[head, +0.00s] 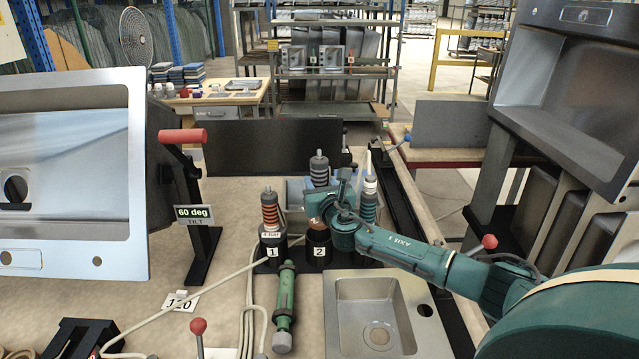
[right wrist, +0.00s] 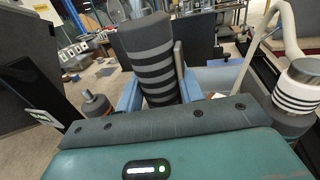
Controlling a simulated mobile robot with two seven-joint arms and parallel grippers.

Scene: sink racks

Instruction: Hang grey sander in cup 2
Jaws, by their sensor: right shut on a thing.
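The grey sander (head: 319,168), banded grey and black, stands roughly upright in my right gripper (head: 322,200). In the right wrist view the sander (right wrist: 150,50) sits between two blue fingers shut on it. Cup 2 (head: 319,251) is a black holder with a white number label, directly below the gripper in the head view. A brownish round surface shows at its mouth; I cannot tell whether it is the sander's lower end, nor whether the sander is inside the cup. My left gripper is not in view.
Cup 1 (head: 271,254) on the left holds an orange-and-black banded tool (head: 270,210). A teal-banded tool (head: 369,204) stands just right of my gripper. A green tool (head: 285,303) lies in front, near a cable and a small steel sink (head: 417,293).

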